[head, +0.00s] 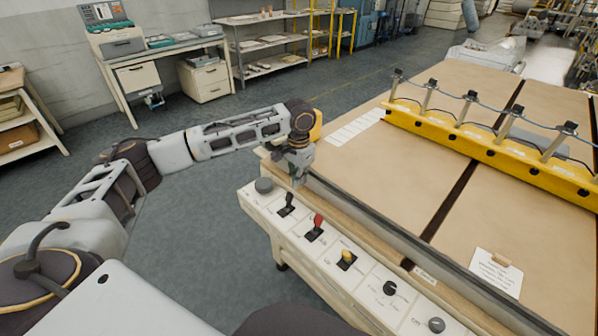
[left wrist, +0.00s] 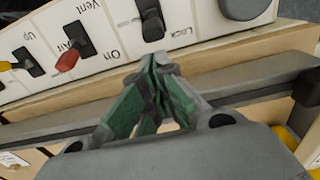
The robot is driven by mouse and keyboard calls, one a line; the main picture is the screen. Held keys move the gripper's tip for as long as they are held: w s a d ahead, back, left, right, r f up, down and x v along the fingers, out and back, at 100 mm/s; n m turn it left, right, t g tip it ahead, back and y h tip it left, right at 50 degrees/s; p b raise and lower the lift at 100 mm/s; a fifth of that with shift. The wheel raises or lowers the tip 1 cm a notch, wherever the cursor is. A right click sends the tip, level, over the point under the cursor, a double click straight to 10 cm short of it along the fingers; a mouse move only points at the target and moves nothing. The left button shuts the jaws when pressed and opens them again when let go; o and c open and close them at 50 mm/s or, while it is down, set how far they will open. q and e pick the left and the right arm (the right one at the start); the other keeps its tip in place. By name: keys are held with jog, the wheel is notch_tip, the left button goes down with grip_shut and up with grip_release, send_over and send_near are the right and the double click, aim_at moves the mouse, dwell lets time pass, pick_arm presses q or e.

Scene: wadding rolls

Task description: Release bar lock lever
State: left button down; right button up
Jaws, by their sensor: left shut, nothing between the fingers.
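The lock lever (head: 287,203) is a small dark lever on the white control panel, between a grey knob and the red-tipped lever. In the left wrist view the lock lever (left wrist: 151,18) stands in a dark slot beside the printed word "Lock". My left gripper (head: 297,179) is above the panel's edge near that lever. In the left wrist view its green-padded fingers (left wrist: 157,66) are shut with nothing between them. The fingertips appear just below the lever in the picture, with no clear contact. My right gripper is not in view.
The panel (head: 323,268) also carries a grey knob (head: 264,185), a red-tipped lever (head: 316,224), a yellow-tipped lever (head: 347,257) and a dark rotary knob (head: 390,288). A yellow bar (head: 480,150) with several clamps crosses the brown table (head: 400,175). Open floor lies left of the panel.

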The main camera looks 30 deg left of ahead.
aim_at(288, 202)
pick_arm(q)
notch_tip(288, 202, down, 2)
jog(key=shift+f, duration=0.6)
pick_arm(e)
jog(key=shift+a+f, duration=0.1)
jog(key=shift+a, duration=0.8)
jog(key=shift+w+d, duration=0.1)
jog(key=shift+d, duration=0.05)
